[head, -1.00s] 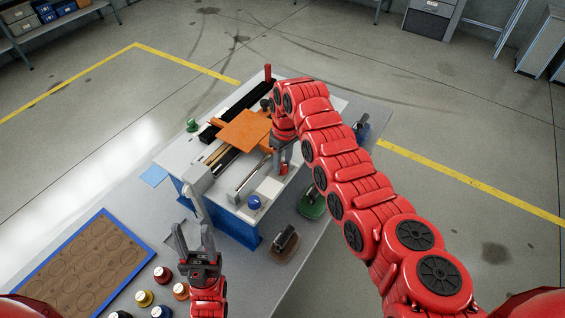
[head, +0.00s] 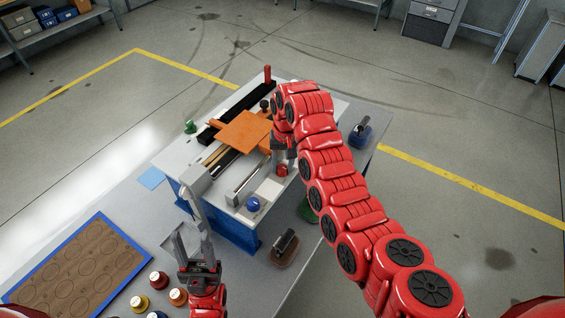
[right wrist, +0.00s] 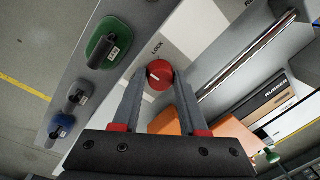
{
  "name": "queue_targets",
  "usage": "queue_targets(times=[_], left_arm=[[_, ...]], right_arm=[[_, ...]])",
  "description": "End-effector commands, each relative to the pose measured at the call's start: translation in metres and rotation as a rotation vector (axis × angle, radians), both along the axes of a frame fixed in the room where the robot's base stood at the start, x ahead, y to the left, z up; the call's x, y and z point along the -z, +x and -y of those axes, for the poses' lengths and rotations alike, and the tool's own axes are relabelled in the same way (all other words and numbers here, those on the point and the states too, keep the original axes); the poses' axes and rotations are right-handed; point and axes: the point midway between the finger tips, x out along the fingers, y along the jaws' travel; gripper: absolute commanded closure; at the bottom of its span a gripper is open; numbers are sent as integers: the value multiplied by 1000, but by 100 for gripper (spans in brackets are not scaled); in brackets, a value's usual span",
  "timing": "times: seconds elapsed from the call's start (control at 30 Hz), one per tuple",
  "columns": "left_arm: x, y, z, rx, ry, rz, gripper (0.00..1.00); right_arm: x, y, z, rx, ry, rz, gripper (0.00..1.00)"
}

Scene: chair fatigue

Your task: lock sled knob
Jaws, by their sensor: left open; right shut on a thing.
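The red sled knob (right wrist: 159,75) sits between the fingertips of my right gripper (right wrist: 158,77) in the right wrist view, with the word LOCK printed beside it. A white mark shows on the knob's left part. In the head view the knob (head: 282,170) is at the front right of the bench fixture, under my right gripper (head: 282,160), which is shut on it. The orange sled plate (head: 243,131) lies across the dark rails. My left gripper (head: 190,236) is open and empty, in front of the fixture's near left corner.
A blue knob (head: 253,204) and a pale plate are near the red knob. A green-based tool (right wrist: 106,44) and a blue-based tool (right wrist: 62,126) stand beside the fixture. A blue-framed board (head: 77,265) and several colored knobs lie front left.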

Motion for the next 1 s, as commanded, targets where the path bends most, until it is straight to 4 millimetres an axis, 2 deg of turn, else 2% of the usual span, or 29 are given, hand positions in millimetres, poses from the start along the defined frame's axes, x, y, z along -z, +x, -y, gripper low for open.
queue_targets(times=[0.6,1.0], left_arm=[[-20,0,0,0,0,0,51],[-23,0,0,0,0,0,51]], right_arm=[[-3,0,-1,564,1,6,100],[-2,0,-2,781,3,6,100]])
